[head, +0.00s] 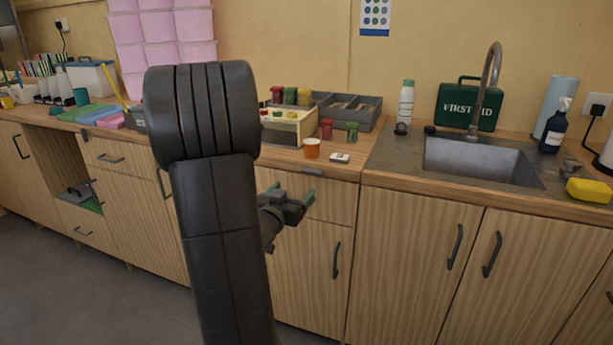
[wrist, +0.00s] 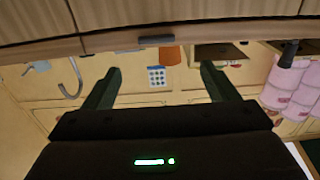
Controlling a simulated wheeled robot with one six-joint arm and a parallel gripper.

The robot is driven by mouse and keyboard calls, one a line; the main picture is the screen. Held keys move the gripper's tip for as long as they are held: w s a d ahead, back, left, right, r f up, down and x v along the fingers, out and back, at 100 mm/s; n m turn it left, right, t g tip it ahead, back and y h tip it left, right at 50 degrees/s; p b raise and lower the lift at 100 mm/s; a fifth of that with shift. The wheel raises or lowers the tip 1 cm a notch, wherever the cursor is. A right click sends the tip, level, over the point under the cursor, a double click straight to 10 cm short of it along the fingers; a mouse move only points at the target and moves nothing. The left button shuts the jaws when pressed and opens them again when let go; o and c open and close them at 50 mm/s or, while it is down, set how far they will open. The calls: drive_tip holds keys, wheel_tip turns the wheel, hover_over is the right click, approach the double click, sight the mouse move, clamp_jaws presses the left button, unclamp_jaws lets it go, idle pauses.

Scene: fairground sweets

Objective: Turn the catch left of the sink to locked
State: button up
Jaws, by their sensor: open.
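The catch (head: 312,172) is a small grey bar on the counter's front edge, left of the sink (head: 478,160) and above a drawer front. It lies lengthwise along the edge; I cannot tell whether it is locked. It also shows in the wrist view (wrist: 157,38) as a dark bar at the top, beyond and between my fingertips. My gripper (head: 290,193) is open and empty, with green fingers, below and slightly left of the catch in the head view. Both fingers show apart in the wrist view (wrist: 158,72), which is upside down.
An orange cup (head: 312,148) and a small white card (head: 340,158) stand on the counter just behind the catch. A wooden box (head: 290,128) is further back. A similar grey piece (head: 84,133) sits on the counter edge far left. Cupboard handles (head: 337,261) project below.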

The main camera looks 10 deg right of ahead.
sight(311, 172)
drive_tip(key=x, duration=1.1)
drive_tip(key=shift+s+d, duration=0.15)
drive_tip(key=shift+d, duration=0.2)
drive_tip(key=c, duration=1)
